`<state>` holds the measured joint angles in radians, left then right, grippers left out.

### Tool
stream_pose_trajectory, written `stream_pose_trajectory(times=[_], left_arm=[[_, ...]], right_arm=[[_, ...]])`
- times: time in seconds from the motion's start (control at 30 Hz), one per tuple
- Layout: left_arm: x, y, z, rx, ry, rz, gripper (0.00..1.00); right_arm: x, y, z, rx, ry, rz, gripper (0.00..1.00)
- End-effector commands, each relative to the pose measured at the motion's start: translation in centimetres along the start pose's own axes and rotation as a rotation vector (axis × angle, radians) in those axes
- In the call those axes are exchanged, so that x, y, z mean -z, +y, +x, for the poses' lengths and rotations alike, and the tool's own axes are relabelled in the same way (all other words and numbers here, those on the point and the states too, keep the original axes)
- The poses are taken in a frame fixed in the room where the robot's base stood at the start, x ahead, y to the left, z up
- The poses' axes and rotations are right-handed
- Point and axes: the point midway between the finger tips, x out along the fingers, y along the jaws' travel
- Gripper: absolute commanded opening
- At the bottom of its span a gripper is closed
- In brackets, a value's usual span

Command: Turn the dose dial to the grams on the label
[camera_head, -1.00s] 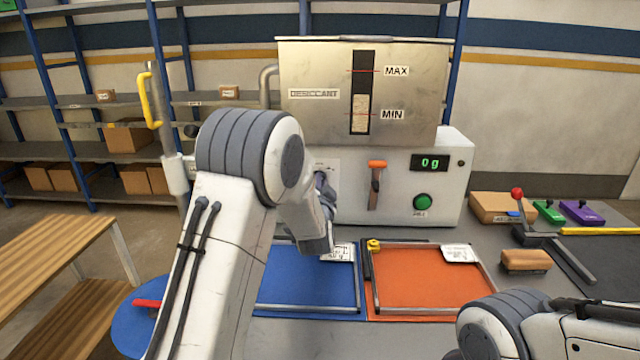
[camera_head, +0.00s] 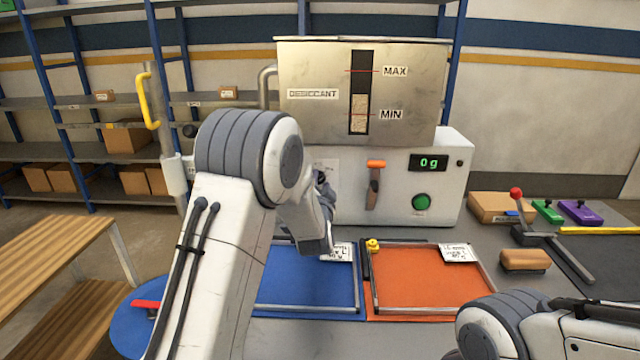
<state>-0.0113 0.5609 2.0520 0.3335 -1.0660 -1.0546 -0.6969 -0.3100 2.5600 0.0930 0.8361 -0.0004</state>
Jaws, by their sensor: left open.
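The white dispenser (camera_head: 450,196) stands behind the two trays, with a steel desiccant hopper (camera_head: 310,118) on top. Its green display (camera_head: 429,162) reads 0 g. The dose dial is hidden behind my left arm, at the left part of the front panel. My left gripper (camera_head: 322,182) is at that panel, mostly hidden by its own wrist; it is open, and contact with the dial cannot be seen. A white label (camera_head: 338,252) lies on the blue tray and another label (camera_head: 459,253) on the orange tray; their print is too small to read surely. My right gripper is out of view.
An orange-topped lever (camera_head: 375,180) and a green button (camera_head: 422,202) are on the panel. The blue tray (camera_head: 300,309) and orange tray (camera_head: 430,316) lie in front. A red-knobbed lever (camera_head: 516,194), a brush (camera_head: 525,260) and a cardboard box (camera_head: 490,206) are at right.

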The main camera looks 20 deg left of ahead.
Motion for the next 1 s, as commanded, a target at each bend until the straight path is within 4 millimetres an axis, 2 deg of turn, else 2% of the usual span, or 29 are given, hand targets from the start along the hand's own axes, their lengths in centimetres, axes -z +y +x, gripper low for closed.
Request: stream_pose_trajectory(times=[0.17,0.5,0.63,0.8,1.0], left_arm=[[0.0,0.0,-0.8,0.0,0.0,-0.001,0.45],[0.0,0.1,-7.3,-0.002,0.002,0.0,0.45],[0.0,0.1,-9.2,-0.002,0.002,0.0,0.45],[0.0,0.0,-10.4,0.0,0.0,0.0,0.45],[0.0,0.0,-10.5,0.0,0.0,0.0,0.45]], right_arm=[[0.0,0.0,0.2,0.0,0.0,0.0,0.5],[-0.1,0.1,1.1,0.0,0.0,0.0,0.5],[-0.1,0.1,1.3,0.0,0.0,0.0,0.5],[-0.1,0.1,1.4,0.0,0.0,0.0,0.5],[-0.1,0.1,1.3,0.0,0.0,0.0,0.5]])
